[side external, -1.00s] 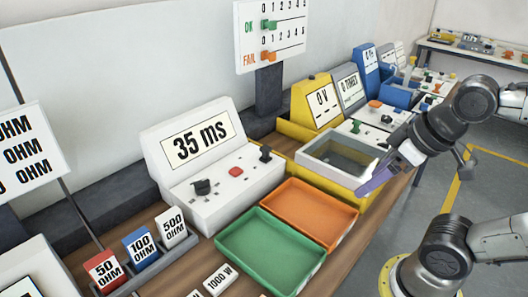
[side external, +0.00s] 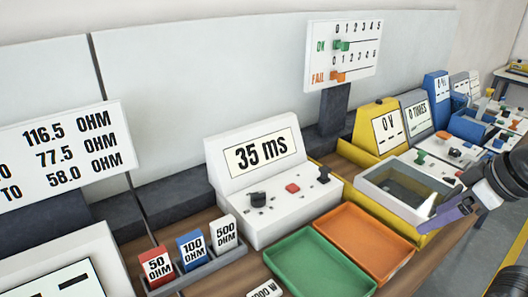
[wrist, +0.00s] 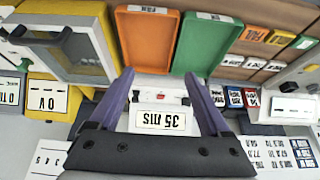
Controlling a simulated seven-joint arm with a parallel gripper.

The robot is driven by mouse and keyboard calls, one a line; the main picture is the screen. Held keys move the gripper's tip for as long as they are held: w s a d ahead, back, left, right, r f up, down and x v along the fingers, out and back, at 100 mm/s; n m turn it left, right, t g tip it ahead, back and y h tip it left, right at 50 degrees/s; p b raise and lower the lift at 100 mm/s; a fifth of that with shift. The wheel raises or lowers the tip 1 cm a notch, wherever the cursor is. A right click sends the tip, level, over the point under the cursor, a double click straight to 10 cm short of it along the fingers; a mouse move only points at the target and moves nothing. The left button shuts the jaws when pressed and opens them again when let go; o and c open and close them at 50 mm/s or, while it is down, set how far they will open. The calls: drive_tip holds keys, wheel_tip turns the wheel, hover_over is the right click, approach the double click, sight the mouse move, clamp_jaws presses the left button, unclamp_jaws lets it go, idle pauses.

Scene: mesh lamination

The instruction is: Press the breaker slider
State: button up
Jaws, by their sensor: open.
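A white console (side external: 270,215) reading 35 ms stands on the bench. Its sloped front carries a black knob (side external: 258,199), a red button (side external: 292,188) and a black lever-like control (side external: 323,175). No control is labelled as the breaker slider, so I cannot tell which one it is. My gripper (side external: 424,224) shows purple fingers beside the grey-framed box, right of the console and apart from it. In the wrist view my gripper (wrist: 160,76) is open and empty. The console (wrist: 160,85) shows upside down between its fingers, with the red button (wrist: 161,97).
An orange tray (side external: 400,235) and a green tray (side external: 318,262) lie in front of the console. The grey-framed box (side external: 370,190) stands to the right. A rack (side external: 205,272) of 50, 100 and 500 OHM cards is at left. A sign on a post (side external: 335,110) rises behind.

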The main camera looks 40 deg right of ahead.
drive_tip(key=shift+w, duration=0.15)
drive_tip(key=c, duration=0.4)
drive_tip(key=w+a+r+m, duration=0.1)
drive_tip(key=w, duration=0.1)
drive_tip(key=w+a+r+m+t+y, duration=0.1)
drive_tip(key=w+m, duration=0.1)
drive_tip(key=w+a+r+m+t+y, duration=0.1)
drive_tip(key=w+a, duration=0.1)
drive_tip(key=shift+w, duration=0.35)
clamp_jaws()
drive_tip(key=w+d+f+m+t+h, duration=0.1)
drive_tip(key=w+d+f+m+h, duration=0.1)
drive_tip(key=w+d+f+m, duration=0.5)
drive_tip(key=w+d+m, duration=0.4)
drive_tip(key=m, duration=0.3)
drive_tip(key=shift+d+t, duration=0.25)
drive_tip(key=shift+t, duration=0.15)
